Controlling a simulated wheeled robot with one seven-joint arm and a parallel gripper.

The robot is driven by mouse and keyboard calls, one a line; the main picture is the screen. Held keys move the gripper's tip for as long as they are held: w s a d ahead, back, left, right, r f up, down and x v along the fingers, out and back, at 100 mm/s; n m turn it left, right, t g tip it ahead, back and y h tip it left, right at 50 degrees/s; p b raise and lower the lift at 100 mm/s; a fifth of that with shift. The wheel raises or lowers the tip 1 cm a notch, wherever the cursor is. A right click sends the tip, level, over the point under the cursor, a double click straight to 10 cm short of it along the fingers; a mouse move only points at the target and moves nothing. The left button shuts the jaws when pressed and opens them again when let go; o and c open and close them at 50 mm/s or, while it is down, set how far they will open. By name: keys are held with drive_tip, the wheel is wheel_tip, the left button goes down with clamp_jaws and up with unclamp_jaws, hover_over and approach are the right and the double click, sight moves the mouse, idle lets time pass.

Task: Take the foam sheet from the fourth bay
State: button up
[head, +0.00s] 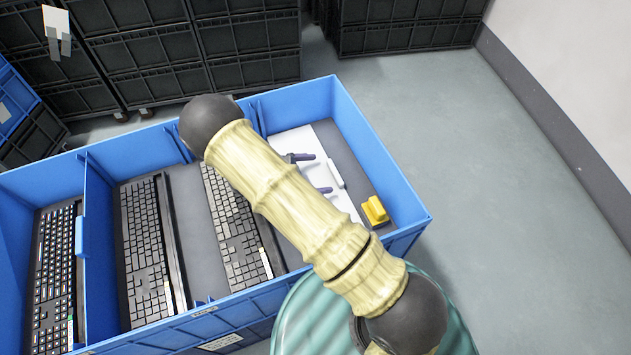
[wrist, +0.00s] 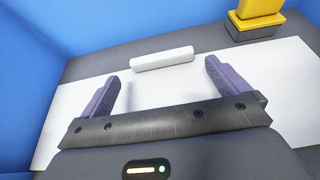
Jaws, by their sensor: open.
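The white foam sheet (head: 291,142) lies flat on the floor of the rightmost bay of the blue crate (head: 412,200). A white bar-shaped block (head: 335,173) rests on the sheet. In the wrist view, the foam sheet (wrist: 265,75) fills most of the bay floor and the white block (wrist: 162,59) lies just beyond the fingertips. My gripper (head: 314,173) is inside this bay, low over the sheet. Its purple fingers are spread, with nothing between them in the wrist view (wrist: 163,72). My arm hides part of the sheet and bay in the head view.
A yellow piece on a dark base (head: 375,210) stands beside the sheet, also in the wrist view (wrist: 260,15). Keyboards (head: 145,250) lie in the bays to the left. The crate's blue walls enclose my gripper. Black crates (head: 150,50) are stacked behind.

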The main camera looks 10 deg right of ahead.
sight(333, 173)
drive_tip(key=shift+d, duration=0.1)
drive_tip(key=x, duration=0.5)
drive_tip(key=shift+f, duration=0.1)
idle(0.4)
drive_tip(key=c, duration=0.7)
